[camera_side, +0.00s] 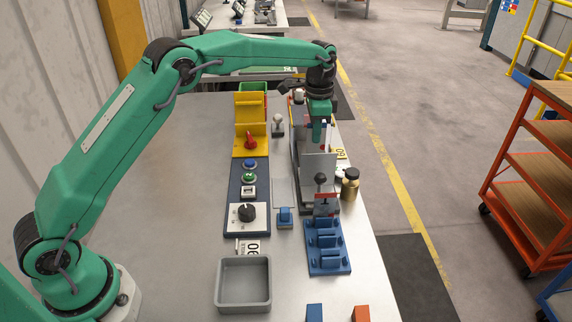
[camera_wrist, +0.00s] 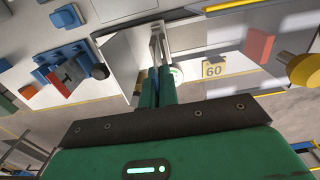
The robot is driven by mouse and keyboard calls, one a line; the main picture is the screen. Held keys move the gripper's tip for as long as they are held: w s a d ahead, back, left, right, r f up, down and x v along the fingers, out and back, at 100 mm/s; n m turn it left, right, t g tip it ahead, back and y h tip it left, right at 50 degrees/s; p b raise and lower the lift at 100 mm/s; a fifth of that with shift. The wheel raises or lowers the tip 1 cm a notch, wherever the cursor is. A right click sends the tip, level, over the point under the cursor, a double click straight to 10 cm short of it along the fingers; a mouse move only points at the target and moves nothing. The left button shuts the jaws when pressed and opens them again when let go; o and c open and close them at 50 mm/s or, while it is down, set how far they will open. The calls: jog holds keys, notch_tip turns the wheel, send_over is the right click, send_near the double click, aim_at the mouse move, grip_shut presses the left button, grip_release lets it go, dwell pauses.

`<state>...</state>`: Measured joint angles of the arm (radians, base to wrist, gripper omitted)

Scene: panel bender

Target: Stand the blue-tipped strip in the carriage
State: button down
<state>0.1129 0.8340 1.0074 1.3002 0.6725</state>
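My gripper (camera_side: 318,140) points down over the grey bending machine, behind its upright grey plate (camera_side: 318,167). In the wrist view its two green fingers (camera_wrist: 157,45) lie close together with narrow grey tips. I cannot tell whether something thin is between them. The plate shows just left of the fingers in the wrist view (camera_wrist: 125,62). I cannot make out the blue-tipped strip clearly in either view. I take the carriage to be part of the grey machine, but its slot is hidden by the plate and my gripper.
A brass weight (camera_side: 350,188) and a yellow "60" plate (camera_wrist: 214,69) are to the right. A control panel (camera_side: 247,190) and grey tray (camera_side: 243,303) are left. The table's left side is clear.

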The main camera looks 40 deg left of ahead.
aim_at(315, 145)
jog(key=shift+f, duration=0.9)
jog(key=shift+f, duration=1.4)
dwell(0.7)
jog(key=c, duration=1.3)
grip_release()
jog(key=shift+r, duration=0.1)
jog(key=shift+r, duration=4.4)
jog(key=shift+r, duration=0.1)
